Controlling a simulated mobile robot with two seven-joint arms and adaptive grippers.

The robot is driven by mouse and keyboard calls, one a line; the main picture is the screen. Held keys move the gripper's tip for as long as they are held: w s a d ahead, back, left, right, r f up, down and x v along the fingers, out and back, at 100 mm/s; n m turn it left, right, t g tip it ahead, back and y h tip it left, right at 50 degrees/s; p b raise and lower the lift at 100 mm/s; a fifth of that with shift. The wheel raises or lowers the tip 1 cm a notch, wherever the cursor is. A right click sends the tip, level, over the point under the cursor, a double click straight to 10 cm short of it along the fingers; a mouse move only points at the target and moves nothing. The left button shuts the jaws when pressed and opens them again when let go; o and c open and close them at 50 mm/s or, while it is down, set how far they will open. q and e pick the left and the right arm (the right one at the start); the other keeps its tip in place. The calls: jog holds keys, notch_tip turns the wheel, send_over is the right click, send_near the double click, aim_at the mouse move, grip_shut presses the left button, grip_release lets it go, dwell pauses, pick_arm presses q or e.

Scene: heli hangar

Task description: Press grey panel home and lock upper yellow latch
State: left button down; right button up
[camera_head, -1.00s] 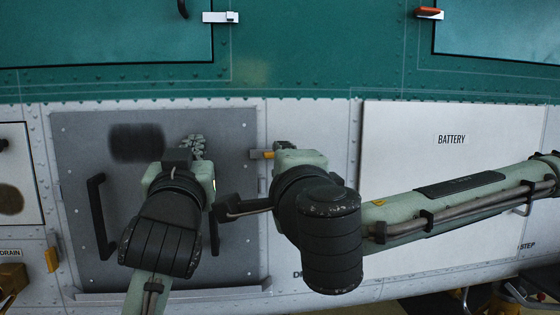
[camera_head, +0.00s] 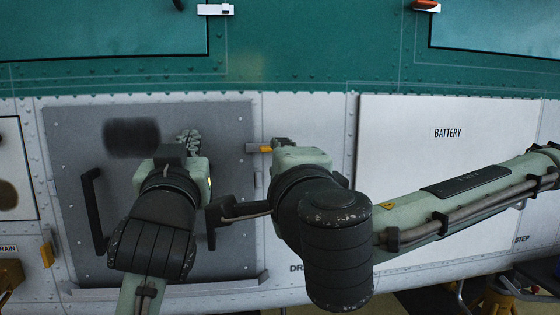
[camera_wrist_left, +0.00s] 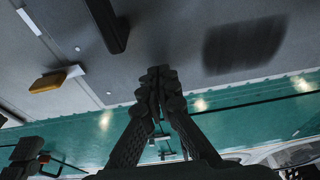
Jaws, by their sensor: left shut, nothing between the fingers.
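The grey panel (camera_head: 225,125) sits in the white fuselage side, with two black handles and a dark smudge; I cannot tell whether it is flush. The upper yellow latch (camera_head: 265,149) is at its upper right edge, its pale bar pointing left over the edge. It also shows in the left wrist view (camera_wrist_left: 47,82). My left gripper (camera_head: 190,140) is shut and empty in front of the panel's upper part; its fingers also show in the left wrist view (camera_wrist_left: 160,78). Contact is unclear. My right gripper (camera_head: 281,142) is just right of the latch, its fingers mostly hidden.
A white BATTERY panel (camera_head: 410,165) lies right, behind my right arm. Another small yellow latch (camera_head: 47,255) is at the lower left. Teal bodywork (camera_head: 300,60) runs above. A ledge (camera_head: 170,293) lies under the grey panel.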

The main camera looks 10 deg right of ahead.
pick_arm(q)
jog(key=v, duration=0.2)
jog(key=r+v, duration=0.1)
jog(key=v, duration=0.2)
jog(key=shift+s+r, duration=0.15)
jog(key=shift+s, duration=0.25)
